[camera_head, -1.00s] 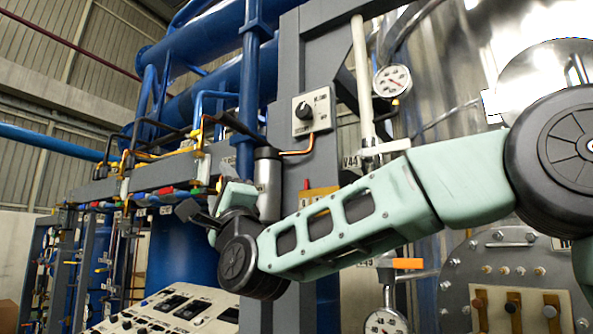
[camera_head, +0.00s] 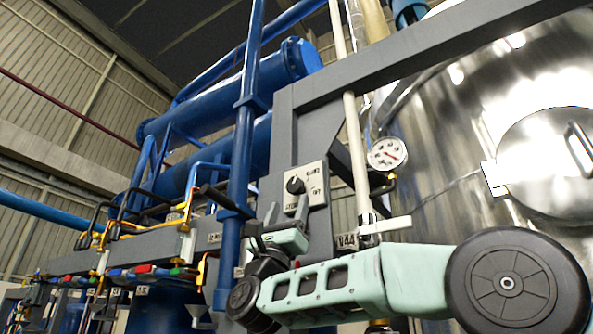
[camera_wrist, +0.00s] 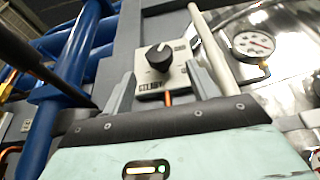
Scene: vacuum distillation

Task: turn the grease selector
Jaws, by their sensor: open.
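The grease selector appears to be the black round knob (camera_head: 295,185) on a pale square plate (camera_head: 317,190) fixed to a grey column. In the wrist view the knob (camera_wrist: 159,57) sits near the top centre, with a light pointer mark on it. My gripper (camera_head: 288,210) is just below the plate in the head view, fingers pointing up toward it. In the wrist view my gripper (camera_wrist: 161,72) is open, one finger on each side of the knob's line and lower than it. Nothing is between the fingers, and they look apart from the knob.
A round gauge (camera_head: 387,153) and a cream vertical pipe (camera_head: 355,140) stand right of the plate. A thick blue pipe (camera_head: 240,150) runs at its left. A white-handled valve (camera_head: 385,226) and V44 tag are right of my gripper. An orange conduit (camera_wrist: 168,98) leaves the plate's underside.

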